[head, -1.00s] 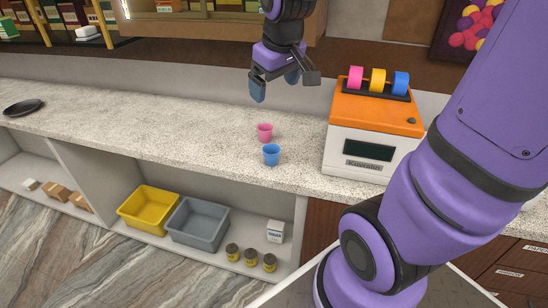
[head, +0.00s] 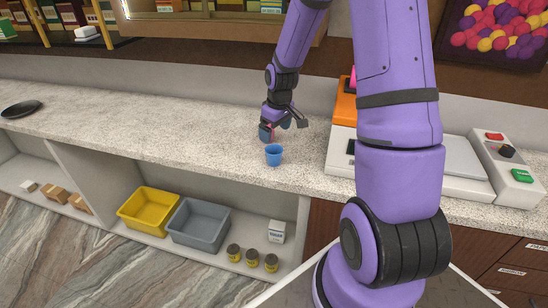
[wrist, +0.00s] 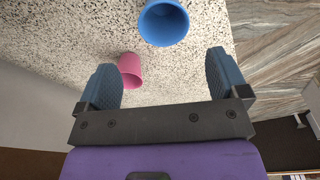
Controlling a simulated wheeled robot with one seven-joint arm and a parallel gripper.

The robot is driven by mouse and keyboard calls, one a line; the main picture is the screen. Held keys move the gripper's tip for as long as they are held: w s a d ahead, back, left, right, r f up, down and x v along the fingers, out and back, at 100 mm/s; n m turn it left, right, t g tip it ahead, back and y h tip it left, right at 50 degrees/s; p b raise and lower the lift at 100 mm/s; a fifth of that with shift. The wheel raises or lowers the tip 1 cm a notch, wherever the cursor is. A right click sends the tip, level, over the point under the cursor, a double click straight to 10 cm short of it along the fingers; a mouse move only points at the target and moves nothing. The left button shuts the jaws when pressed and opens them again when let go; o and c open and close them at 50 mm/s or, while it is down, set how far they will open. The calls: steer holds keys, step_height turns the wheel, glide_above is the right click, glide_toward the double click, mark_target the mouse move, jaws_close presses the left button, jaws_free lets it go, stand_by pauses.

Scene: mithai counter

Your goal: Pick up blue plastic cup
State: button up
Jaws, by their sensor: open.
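The blue plastic cup (head: 274,155) stands upright near the front edge of the speckled counter. It also shows in the wrist view (wrist: 163,24), at the top, beyond the fingertips and between their lines. In the wrist view the pink cup (wrist: 131,70) is nearer, close to the left finger. My gripper (head: 277,132) is low over the counter, behind the blue cup, with its blue-padded fingers (wrist: 164,80) spread and nothing held between them.
An orange and white machine (head: 343,135) and a scale-like device (head: 480,160) stand right of the cups. The counter (head: 150,125) is clear to the left, up to a dark dish (head: 22,109). Yellow (head: 148,208) and grey (head: 198,222) bins sit on the shelf below.

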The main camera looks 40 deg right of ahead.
glide_above(274, 152)
steer(key=s, duration=0.1)
steer(key=f, duration=0.4)
steer(key=shift+s+a+f, duration=0.1)
steer(key=shift+a, duration=0.3)
steer(key=f, duration=0.4)
steer(key=shift+s+a+f, duration=0.2)
steer(key=shift+s+a, duration=0.05)
steer(key=shift+w+f, duration=0.1)
steer(key=shift+f, duration=0.4)
steer(key=c, duration=1)
